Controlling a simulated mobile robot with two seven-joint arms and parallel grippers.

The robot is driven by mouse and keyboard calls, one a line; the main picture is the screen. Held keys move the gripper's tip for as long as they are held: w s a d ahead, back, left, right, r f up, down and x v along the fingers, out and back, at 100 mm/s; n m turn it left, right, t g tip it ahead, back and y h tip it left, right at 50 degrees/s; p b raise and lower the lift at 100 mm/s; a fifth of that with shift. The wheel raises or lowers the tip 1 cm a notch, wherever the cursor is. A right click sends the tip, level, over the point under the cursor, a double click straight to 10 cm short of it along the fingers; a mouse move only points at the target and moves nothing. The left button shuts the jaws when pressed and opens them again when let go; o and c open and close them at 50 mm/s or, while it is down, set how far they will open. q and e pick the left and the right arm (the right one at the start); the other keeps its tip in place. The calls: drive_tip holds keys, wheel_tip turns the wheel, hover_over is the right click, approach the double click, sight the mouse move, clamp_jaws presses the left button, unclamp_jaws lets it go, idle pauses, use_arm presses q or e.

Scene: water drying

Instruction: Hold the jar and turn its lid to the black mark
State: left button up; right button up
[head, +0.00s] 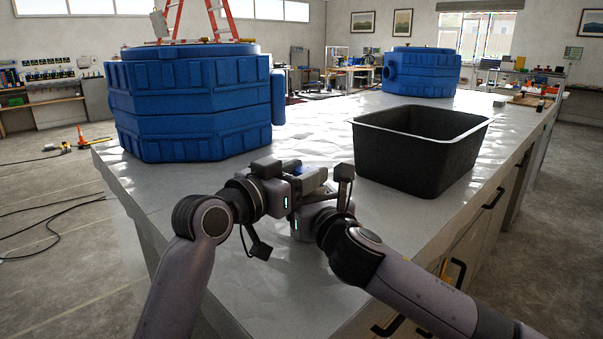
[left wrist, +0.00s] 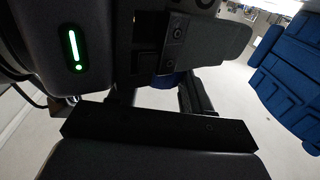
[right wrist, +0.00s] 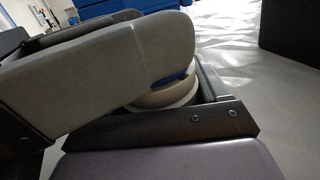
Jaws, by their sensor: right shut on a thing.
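The jar (right wrist: 178,98) shows in the right wrist view as a pale rounded rim between the fingers of my right gripper (right wrist: 190,108), which is shut on it. A sliver of blue lid (right wrist: 172,79) shows above the rim. My left gripper (head: 312,178) reaches across the top of the jar and hides most of it. In the left wrist view a small blue patch of the lid (left wrist: 167,80) shows between its fingers; whether they touch it is unclear. The black mark is hidden.
The jar is over a pale glossy worktop (head: 180,190). An open black bin (head: 425,150) stands to the right. A large blue tank (head: 190,105) stands behind to the left, and another blue tank (head: 425,72) is farther back.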

use_arm(q)
drive_tip(key=shift+w+m+g+h, duration=0.1)
drive_tip(key=shift+m+g+h, duration=0.4)
drive_tip(key=shift+m+h, duration=0.1)
drive_tip(key=shift+w+a+m+g+h, duration=0.15)
drive_tip(key=shift+m+g+h, duration=1.4)
drive_tip(key=shift+g, duration=0.65)
drive_tip(key=o, duration=1)
drive_tip(key=shift+o, duration=0.2)
drive_tip(key=shift+a, duration=0.1)
drive_tip(key=v, duration=1.2)
